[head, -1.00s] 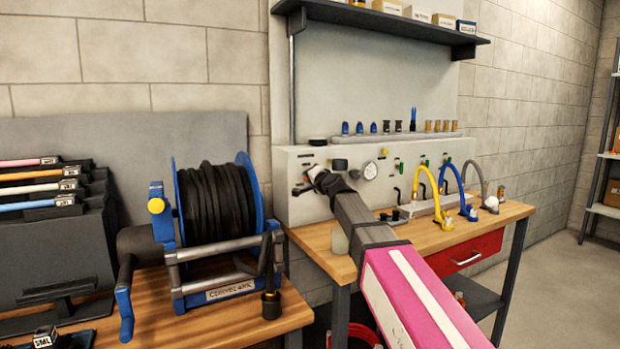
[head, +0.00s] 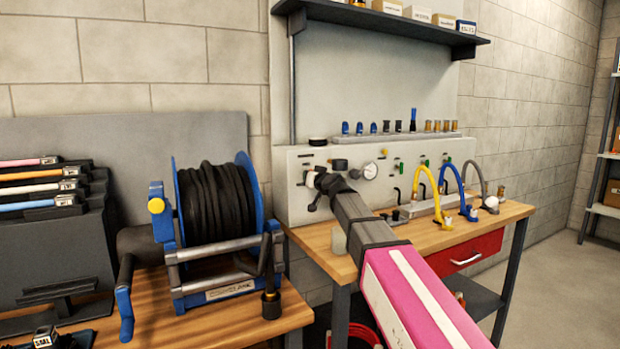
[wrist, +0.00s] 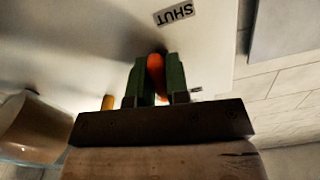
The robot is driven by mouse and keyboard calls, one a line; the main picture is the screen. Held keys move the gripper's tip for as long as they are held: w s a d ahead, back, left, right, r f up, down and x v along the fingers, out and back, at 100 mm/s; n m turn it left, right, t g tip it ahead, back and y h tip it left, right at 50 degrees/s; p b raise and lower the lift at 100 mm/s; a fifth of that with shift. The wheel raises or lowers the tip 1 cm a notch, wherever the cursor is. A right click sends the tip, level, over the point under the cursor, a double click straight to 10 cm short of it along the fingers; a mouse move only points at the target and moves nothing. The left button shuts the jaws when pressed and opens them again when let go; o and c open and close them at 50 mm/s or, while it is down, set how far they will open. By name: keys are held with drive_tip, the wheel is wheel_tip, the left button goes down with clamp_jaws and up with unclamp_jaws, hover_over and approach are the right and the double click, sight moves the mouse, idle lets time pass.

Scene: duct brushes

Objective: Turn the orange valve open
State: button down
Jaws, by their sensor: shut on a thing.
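The orange valve handle (wrist: 156,76) shows in the wrist view between the two green fingers of my gripper (wrist: 156,66), which are shut on it. A label reading SHUT (wrist: 175,13) is on the pale panel beyond the handle, and appears upside down. In the head view my gripper (head: 311,189) is at the left end of the grey panel (head: 292,208). The gripper and wrist hide the valve there, so I cannot tell the handle's full angle from that view.
A gauge (head: 370,171) and several small fittings are on the panel to the right. Yellow (head: 429,187) and blue (head: 464,187) curved hoses stand on the wooden bench. A hose reel (head: 216,205) stands at the left. A pale cup (head: 338,239) is below my arm.

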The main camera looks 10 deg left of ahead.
drive_tip(key=shift+n, duration=1.1)
drive_tip(key=c, duration=1.1)
unclamp_jaws()
drive_tip(key=shift+c, duration=0.2)
drive_tip(key=v, duration=1.1)
